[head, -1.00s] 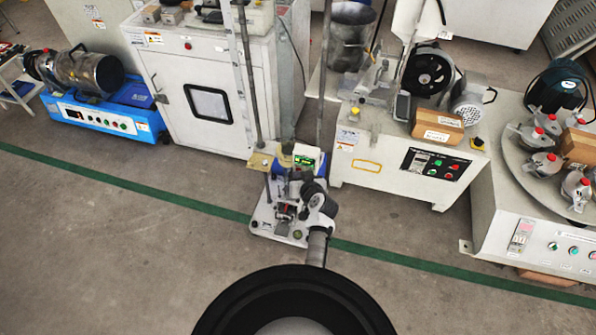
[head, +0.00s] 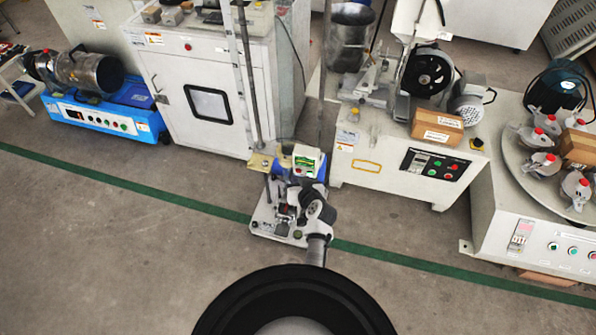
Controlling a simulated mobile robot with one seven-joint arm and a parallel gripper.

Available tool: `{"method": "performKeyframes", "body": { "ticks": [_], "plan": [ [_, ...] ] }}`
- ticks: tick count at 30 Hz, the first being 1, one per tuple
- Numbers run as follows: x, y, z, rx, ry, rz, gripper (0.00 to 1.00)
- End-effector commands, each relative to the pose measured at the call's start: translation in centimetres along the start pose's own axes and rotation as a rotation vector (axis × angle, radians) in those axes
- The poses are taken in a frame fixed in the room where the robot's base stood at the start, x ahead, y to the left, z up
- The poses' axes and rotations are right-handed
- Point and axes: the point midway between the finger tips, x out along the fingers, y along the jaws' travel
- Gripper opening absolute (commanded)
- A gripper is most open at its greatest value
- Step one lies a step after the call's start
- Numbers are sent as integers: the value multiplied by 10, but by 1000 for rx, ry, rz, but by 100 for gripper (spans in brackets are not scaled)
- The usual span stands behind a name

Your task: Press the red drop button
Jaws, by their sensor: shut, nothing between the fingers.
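A drop tester stands in the middle of the head view, with a pale base plate (head: 262,222), tall metal columns and a small control box (head: 306,158) with a green face. The red drop button cannot be told apart clearly at this size. My arm reaches up from the bottom centre over the right side of the base plate. My gripper (head: 303,188), small and partly hidden by my wrist, is just below the control box. It looks shut and empty. I cannot tell whether it touches anything.
A white cabinet (head: 185,75) stands behind left and a blue machine (head: 105,115) farther left. A white machine with a button panel (head: 435,165) is close on the right. A round turntable (head: 525,175) stands far right. The floor in front is clear.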

Motion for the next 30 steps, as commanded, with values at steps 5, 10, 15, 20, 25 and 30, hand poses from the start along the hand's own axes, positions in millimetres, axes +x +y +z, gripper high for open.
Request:
{"method": "performKeyframes", "body": {
  "ticks": [5,10,15,20,25,30],
  "plan": [
    [-12,-9,9,0,-3,-2,0],
    [-24,-18,18,0,-2,-1,0],
    [-32,-24,24,0,-2,-1,0],
    [-34,-25,24,0,0,-1,0],
    [-33,-24,24,0,-1,-1,0],
    [-33,-24,24,0,-1,-1,0]
  ]
}}
